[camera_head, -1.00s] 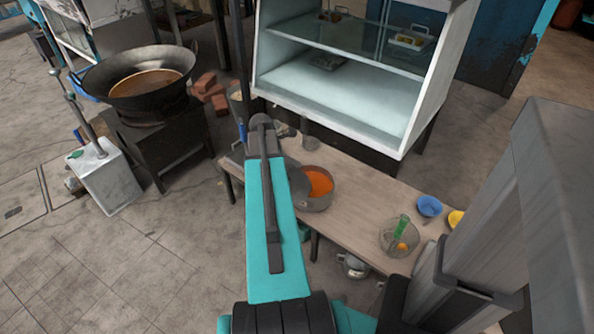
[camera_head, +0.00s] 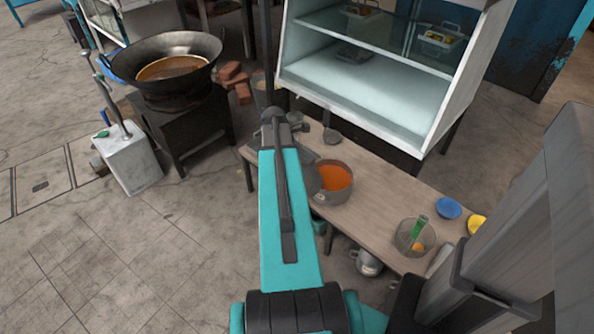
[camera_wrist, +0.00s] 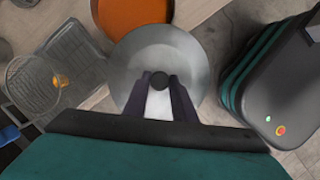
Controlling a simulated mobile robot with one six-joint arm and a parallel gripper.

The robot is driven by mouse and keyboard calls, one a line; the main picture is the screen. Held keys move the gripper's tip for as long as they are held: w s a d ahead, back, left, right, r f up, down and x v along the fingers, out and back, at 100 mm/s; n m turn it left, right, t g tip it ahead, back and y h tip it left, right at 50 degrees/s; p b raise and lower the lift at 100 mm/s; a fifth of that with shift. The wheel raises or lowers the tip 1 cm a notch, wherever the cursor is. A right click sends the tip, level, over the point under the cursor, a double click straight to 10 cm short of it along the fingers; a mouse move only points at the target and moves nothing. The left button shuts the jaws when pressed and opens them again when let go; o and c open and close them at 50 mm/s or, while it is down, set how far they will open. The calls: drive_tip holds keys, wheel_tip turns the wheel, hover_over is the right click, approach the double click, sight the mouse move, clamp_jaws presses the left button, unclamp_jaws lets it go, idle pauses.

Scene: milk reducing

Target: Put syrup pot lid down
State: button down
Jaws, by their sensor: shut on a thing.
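The syrup pot lid (camera_wrist: 185,55) is a round grey metal disc with a small black knob (camera_wrist: 158,79), seen from above in the wrist view. My gripper (camera_wrist: 160,82) is shut on the knob and holds the lid. The syrup pot (camera_head: 333,198) stands on the wooden table in the head view, with orange syrup (camera_head: 336,178) showing. In the wrist view the pot (camera_wrist: 130,14) is at the top, partly cut off, and the lid overlaps its edge. In the head view my arm hides the gripper and most of the lid.
The wooden table (camera_head: 385,205) has free surface right of the pot. A wire strainer (camera_wrist: 32,86) and a grey tray (camera_wrist: 72,52) show left of the lid.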

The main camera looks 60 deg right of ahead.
drive_tip(key=w+a+r+n, duration=0.1)
drive_tip(key=w+a+r, duration=0.6)
drive_tip(key=w+a, duration=0.4)
drive_tip(key=w+a+r+n, duration=0.1)
drive_tip(key=w+a+r, duration=0.5)
drive_tip(key=w+a, duration=0.6)
drive_tip(key=w+a+r+n, duration=0.1)
drive_tip(key=w+a+r, duration=0.2)
drive_tip(key=a, duration=0.7)
drive_tip(key=w+a+r+n, duration=0.1)
drive_tip(key=w+a+r, duration=0.2)
drive_tip(key=a+r, duration=0.4)
drive_tip(key=w+a+r+t, duration=0.1)
drive_tip(key=w+a+r, duration=0.2)
drive_tip(key=a, duration=1)
wheel_tip(320, 180, up, 2)
drive_tip(key=shift+w+a+r+n+h, duration=0.25)
drive_tip(key=shift+w+n+h, duration=0.15)
